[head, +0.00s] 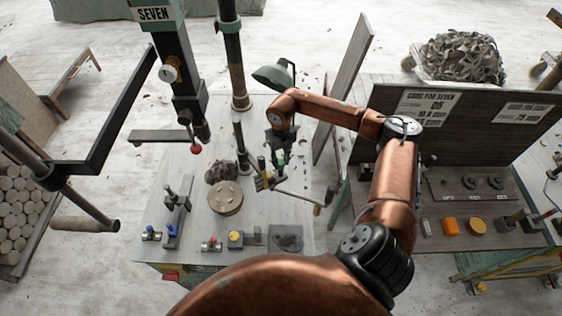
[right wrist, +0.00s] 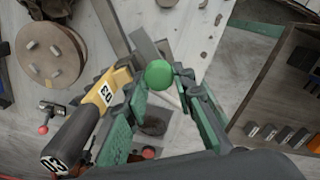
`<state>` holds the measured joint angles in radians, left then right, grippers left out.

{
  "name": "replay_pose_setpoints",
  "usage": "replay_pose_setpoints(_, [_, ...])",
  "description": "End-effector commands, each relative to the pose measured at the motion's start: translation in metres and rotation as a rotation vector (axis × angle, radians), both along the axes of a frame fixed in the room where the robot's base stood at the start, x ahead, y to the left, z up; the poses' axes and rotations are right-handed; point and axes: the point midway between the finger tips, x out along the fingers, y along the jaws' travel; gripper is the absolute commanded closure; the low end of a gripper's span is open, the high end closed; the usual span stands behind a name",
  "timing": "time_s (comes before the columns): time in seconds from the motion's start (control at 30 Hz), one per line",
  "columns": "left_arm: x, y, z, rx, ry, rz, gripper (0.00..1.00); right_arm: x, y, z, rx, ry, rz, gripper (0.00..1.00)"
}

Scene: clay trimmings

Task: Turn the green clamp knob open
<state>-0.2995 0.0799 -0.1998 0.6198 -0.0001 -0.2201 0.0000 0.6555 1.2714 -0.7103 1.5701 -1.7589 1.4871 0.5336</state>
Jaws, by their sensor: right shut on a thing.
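The green clamp knob (right wrist: 158,75) is a round green ball in the right wrist view. My right gripper (right wrist: 160,77) has its two green fingers closed in on the knob, one tip at each side. In the head view my right gripper (head: 279,150) points down over the clamp at the table's middle, and the knob there is small and mostly hidden. A yellow part marked 03 (right wrist: 107,93) and a dark handle marked 03 (right wrist: 72,140) lie close beside the left finger. My left gripper is not in view.
A round wooden disc (head: 226,198) and a brown clay lump (head: 220,171) lie left of the clamp. A lever handle (head: 317,210) sticks out to the right. A green lamp (head: 273,73) stands behind, and a dark upright board (head: 462,122) at the right.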

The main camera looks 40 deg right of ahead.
Motion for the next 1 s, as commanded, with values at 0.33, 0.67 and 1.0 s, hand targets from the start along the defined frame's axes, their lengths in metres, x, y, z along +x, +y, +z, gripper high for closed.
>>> replay_pose_setpoints(0.33, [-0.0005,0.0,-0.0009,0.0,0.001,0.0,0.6,0.0009,-0.0005,0.001,-0.001,-0.003,-0.033,1.0])
replay_pose_setpoints(0.67, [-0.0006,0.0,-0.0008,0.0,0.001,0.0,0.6,0.0009,-0.0007,0.001,-0.001,-0.003,-0.032,0.7])
replay_pose_setpoints(1.0, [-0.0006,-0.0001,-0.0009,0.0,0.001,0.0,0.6,0.0003,-0.0001,0.0004,0.0,-0.001,-0.03,0.59])
